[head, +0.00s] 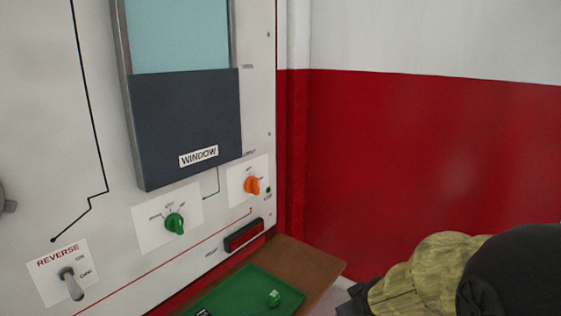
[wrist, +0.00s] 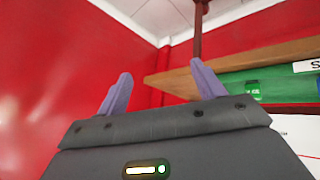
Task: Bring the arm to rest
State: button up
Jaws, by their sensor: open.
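My gripper (wrist: 163,88) shows in the wrist view with its two purple fingers spread apart and nothing between them. It is open and points toward the red wall and the ceiling corner. In the head view, part of my arm (head: 430,275) fills the lower right corner, and the gripper itself cannot be made out there. The arm is apart from the white panel.
The white trainer panel (head: 100,140) stands at left with a reverse switch (head: 72,284), a green knob (head: 175,223) and an orange knob (head: 251,186). Below it, a brown shelf (head: 315,262) bears a green tray (head: 215,295). A red and white wall (head: 410,170) stands behind.

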jog(key=s+a+f+m+g, duration=0.1)
jog(key=s+f+m+g, duration=0.1)
jog(key=s, duration=0.4)
jog(key=s+a+f+m+g, duration=0.1)
jog(key=s+f+m+g, duration=0.15)
jog(key=s, duration=0.35)
notch_tip(320, 180, up, 30)
jog(key=p, duration=3)
jog(key=shift+s+r, duration=0.15)
jog(key=shift+s, duration=0.1)
jog(key=shift+g, duration=0.25)
